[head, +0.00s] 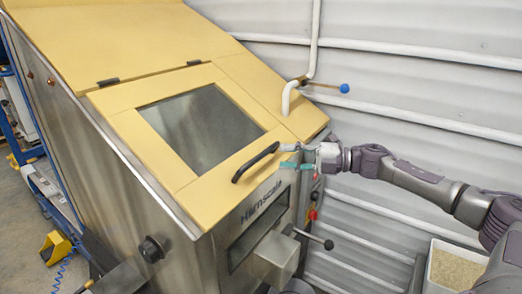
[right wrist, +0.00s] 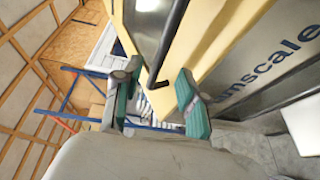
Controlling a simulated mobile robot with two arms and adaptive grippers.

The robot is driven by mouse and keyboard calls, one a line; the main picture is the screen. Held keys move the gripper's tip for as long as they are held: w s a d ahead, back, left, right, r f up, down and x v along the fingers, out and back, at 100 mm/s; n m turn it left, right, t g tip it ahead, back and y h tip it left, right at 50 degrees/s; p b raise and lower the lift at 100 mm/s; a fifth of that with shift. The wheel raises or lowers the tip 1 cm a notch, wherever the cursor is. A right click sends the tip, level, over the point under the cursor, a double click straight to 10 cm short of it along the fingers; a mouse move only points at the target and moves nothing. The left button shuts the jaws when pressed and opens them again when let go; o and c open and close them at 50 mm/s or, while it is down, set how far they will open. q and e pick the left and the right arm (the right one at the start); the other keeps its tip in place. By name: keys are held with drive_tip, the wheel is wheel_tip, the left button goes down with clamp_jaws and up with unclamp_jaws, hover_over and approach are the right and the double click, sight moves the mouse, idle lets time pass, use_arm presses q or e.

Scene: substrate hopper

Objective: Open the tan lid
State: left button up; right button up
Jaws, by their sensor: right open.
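The tan lid (head: 180,180) lies shut and flush on the sloping top of the hopper, with a dark window (head: 203,128) in it and two black hinges along its upper edge. A black bar handle (head: 255,162) sits on its lower edge; the handle also shows in the right wrist view (right wrist: 172,42). My right gripper (head: 289,156) is open at the handle's right end. In the right wrist view its green-padded fingers (right wrist: 156,98) appear on either side of the handle's near end, touching nothing that I can make out. My left gripper is not in view.
The steel hopper body (head: 110,165) fills the left. A white pipe (head: 314,45) and a blue-knobbed lever (head: 343,88) stand behind the lid's right side. A black-knobbed lever (head: 327,243) sticks out below. A bin of grain (head: 455,268) is at lower right.

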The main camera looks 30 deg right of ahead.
sight(264, 156)
drive_tip(key=p+x, duration=0.2)
drive_tip(key=x, duration=0.4)
drive_tip(key=shift+w+r+p, duration=0.1)
drive_tip(key=shift+p, duration=0.25)
drive_tip(key=shift+w+a, duration=0.5)
drive_tip(key=shift+f, duration=0.25)
clamp_jaws()
